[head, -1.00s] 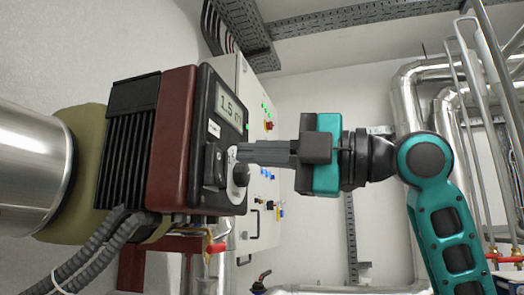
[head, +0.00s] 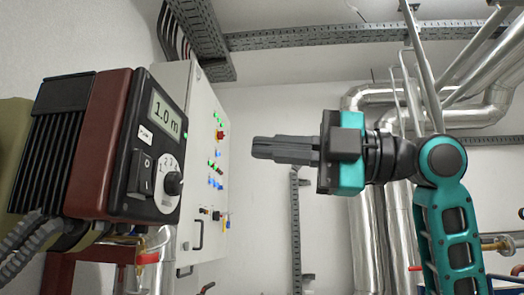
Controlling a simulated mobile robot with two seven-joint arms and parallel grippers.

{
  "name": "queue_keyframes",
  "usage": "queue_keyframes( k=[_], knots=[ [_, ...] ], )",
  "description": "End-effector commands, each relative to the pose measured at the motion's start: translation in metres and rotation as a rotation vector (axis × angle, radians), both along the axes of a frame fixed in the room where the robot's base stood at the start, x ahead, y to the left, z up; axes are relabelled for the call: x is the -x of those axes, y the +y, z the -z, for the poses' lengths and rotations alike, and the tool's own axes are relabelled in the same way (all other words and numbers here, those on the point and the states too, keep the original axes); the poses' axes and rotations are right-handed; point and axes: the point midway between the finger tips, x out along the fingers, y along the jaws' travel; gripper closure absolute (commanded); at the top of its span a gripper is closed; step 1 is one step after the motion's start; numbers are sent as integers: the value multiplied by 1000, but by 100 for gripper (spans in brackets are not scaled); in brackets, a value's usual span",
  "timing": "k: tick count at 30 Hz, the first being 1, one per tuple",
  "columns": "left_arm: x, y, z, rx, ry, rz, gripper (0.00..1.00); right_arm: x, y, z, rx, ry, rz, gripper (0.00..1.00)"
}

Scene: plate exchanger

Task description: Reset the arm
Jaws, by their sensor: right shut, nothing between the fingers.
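My right arm (head: 447,215) is teal and black and comes in from the lower right. My right gripper (head: 258,148) is shut and empty, its grey fingers pointing left. It hangs in free air, clear of the pump control box. The dark red and black control box (head: 140,150) stands at the left. Its display (head: 165,114) reads "1.0 m", with the last part cut or unclear. A round black knob (head: 173,183) and a rocker switch (head: 141,174) sit below the display. My left gripper is not in view.
A white cabinet (head: 205,110) with lit buttons stands behind the control box. Silver pipes (head: 365,230) rise behind my arm at the right. A grey cable tray (head: 350,35) runs along the ceiling. A red-handled valve (head: 148,258) sits below the control box.

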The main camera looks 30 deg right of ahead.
Motion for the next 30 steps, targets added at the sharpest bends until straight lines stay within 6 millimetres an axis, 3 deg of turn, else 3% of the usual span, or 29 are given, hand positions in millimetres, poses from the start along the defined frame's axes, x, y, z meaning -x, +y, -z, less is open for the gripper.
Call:
queue_keyframes(
  k=[13,17,20,23,27,30],
  knots=[
    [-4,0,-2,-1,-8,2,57,-1,0,0,-1,2,0,100],
    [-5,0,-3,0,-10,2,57,-19,2,12,-31,52,11,100],
    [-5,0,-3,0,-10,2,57,-54,3,38,-99,150,36,100],
    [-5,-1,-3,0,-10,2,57,-99,4,81,-195,289,80,100],
    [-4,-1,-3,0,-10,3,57,-154,5,155,-336,474,157,100],
    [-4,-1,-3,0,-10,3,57,-183,4,215,-429,597,220,100]
  ],
)
